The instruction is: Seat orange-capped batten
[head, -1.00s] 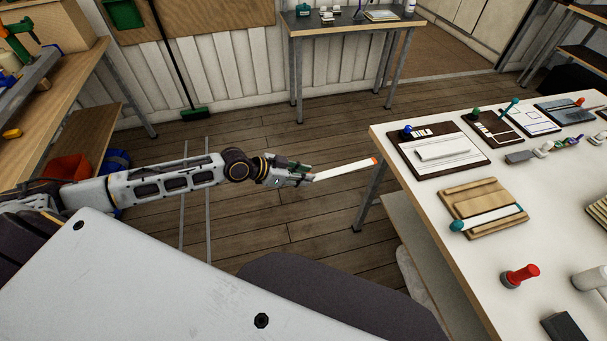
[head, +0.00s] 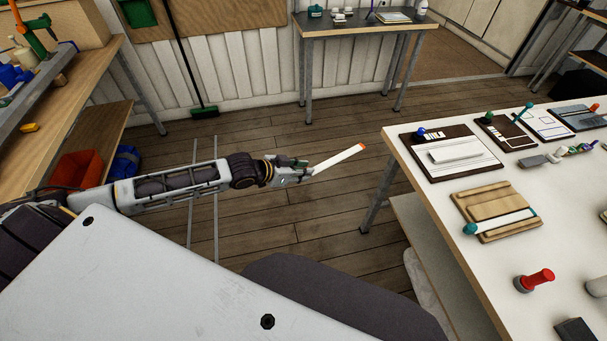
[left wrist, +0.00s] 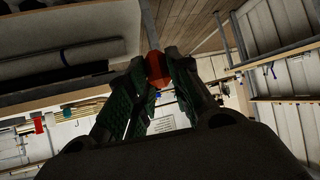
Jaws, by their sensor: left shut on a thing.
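The batten (head: 338,159) is a thin white strip with an orange cap (head: 362,147) at its far end. My left gripper (head: 305,172) is shut on its near end and holds it over the floor, left of the white table. The batten points right and slants up in the head view. In the left wrist view, my green-padded fingers (left wrist: 155,78) close around a red-orange piece (left wrist: 155,66). Most of the batten is hidden there. My right gripper is not in view.
The white table (head: 425,188) holds a dark board with a white block (head: 456,150), a wooden block (head: 490,200) with a teal-ended white rod (head: 503,221), and a red-handled tool (head: 535,280). A bench (head: 75,105) stands at left.

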